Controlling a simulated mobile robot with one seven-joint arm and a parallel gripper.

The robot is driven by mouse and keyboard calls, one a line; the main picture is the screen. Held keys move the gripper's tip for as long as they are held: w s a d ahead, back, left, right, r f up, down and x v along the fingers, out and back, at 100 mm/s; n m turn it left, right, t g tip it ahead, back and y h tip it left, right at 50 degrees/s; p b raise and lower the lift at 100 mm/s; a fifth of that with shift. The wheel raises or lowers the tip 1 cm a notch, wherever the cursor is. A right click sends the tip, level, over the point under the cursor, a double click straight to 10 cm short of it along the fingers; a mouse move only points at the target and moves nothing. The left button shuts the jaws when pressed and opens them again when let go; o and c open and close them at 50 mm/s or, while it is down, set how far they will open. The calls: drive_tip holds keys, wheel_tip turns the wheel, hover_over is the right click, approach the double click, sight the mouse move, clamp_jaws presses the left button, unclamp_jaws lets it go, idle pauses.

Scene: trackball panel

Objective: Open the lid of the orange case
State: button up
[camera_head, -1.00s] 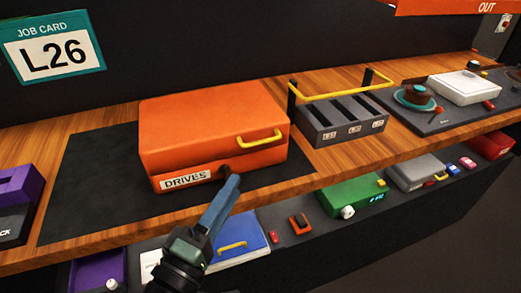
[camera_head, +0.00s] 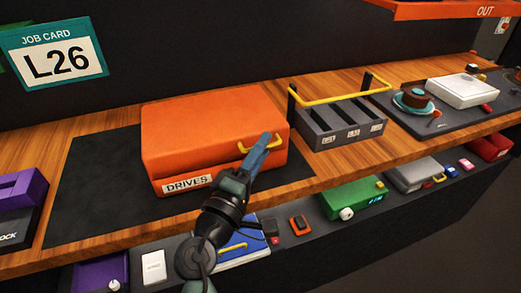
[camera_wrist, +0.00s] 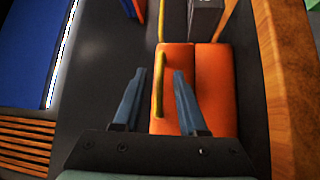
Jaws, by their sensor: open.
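The orange case (camera_head: 205,118) labelled DRIVES sits shut on a black mat (camera_head: 85,190) on the wooden shelf. Its yellow handle (camera_head: 246,145) is on the front of the lid, toward the right. My gripper (camera_head: 264,142) is in front of the case at the handle and hides part of it. In the wrist view, my open gripper (camera_wrist: 157,82) has its two blue fingers apart, with the yellow handle (camera_wrist: 158,85) showing between them over the orange case (camera_wrist: 212,85). I cannot tell whether either finger touches the handle.
A grey slotted rack (camera_head: 345,128) with a yellow rail (camera_head: 325,97) stands right of the case. A purple box (camera_head: 22,200) is at the left. A lower shelf holds a green box (camera_head: 350,197) and other small things. Bare mat lies left of the case.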

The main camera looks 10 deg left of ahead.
clamp_jaws()
idle(1.3)
